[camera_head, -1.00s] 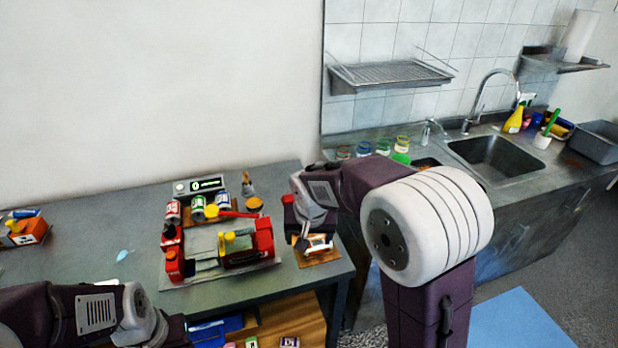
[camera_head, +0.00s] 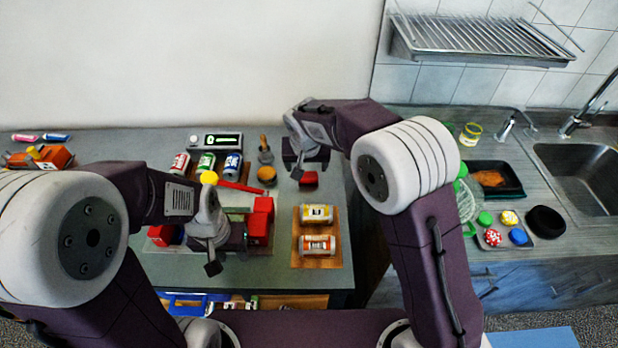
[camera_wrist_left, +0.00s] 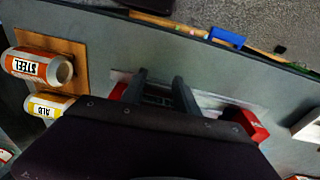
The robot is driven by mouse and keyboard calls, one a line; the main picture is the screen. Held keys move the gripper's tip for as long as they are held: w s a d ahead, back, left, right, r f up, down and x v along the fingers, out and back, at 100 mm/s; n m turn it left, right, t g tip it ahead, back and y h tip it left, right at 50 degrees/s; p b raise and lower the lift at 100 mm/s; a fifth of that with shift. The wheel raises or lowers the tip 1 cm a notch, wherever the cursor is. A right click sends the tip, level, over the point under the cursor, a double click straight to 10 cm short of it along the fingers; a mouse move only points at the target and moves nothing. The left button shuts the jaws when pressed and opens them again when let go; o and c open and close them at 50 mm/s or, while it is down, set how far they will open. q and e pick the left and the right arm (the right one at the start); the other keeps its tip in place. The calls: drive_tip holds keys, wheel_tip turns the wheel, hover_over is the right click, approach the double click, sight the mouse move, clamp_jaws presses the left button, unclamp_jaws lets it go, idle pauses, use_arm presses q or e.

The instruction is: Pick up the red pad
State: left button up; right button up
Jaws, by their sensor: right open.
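A small red block (camera_head: 309,180), possibly the red pad, lies on the table near its right edge. My right gripper (camera_head: 304,168) is open just behind and above it; whether they touch is unclear. Larger red blocks (camera_head: 259,222) sit on the grey fixture left of it. My left gripper (camera_head: 213,262) hangs over the fixture, pointing down. In the left wrist view its two fingers (camera_wrist_left: 160,88) stand apart with nothing clearly between them. Red parts (camera_wrist_left: 246,124) show beside the fingers there. My left arm hides part of the fixture.
Two cans, yellow-labelled (camera_head: 316,213) and orange-labelled (camera_head: 317,244), lie on a wooden board at the table's front right. Several small cans (camera_head: 207,163), a brush (camera_head: 265,150) and a display box (camera_head: 215,141) stand at the back. A sink counter (camera_head: 550,255) is on the right.

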sight(309, 175)
drive_tip(key=x, duration=0.3)
drive_tip(key=shift+w+d+f, duration=0.1)
drive_tip(key=shift+w+d, duration=0.1)
drive_tip(key=shift+d, duration=0.15)
drive_tip(key=shift+w+a+f, duration=0.1)
drive_tip(key=shift+a+f, duration=0.05)
drive_tip(key=shift+f, duration=0.35)
drive_tip(key=x, duration=0.4)
drive_tip(key=shift+w+f+p, duration=0.1)
drive_tip(key=shift+f+p, duration=0.05)
drive_tip(key=shift+p, duration=0.15)
drive_tip(key=c, duration=1.3)
drive_tip(key=shift+r, duration=0.65)
wheel_tip(309, 175, up, 3)
drive_tip(key=shift+r, duration=0.1)
drive_tip(key=s+d+r+b, duration=0.1)
drive_tip(key=s+d+r, duration=0.5)
drive_tip(key=s, duration=0.3)
drive_tip(key=shift+s+d+r, duration=0.3)
drive_tip(key=shift+d+r, duration=0.05)
drive_tip(key=shift+d, duration=0.2)
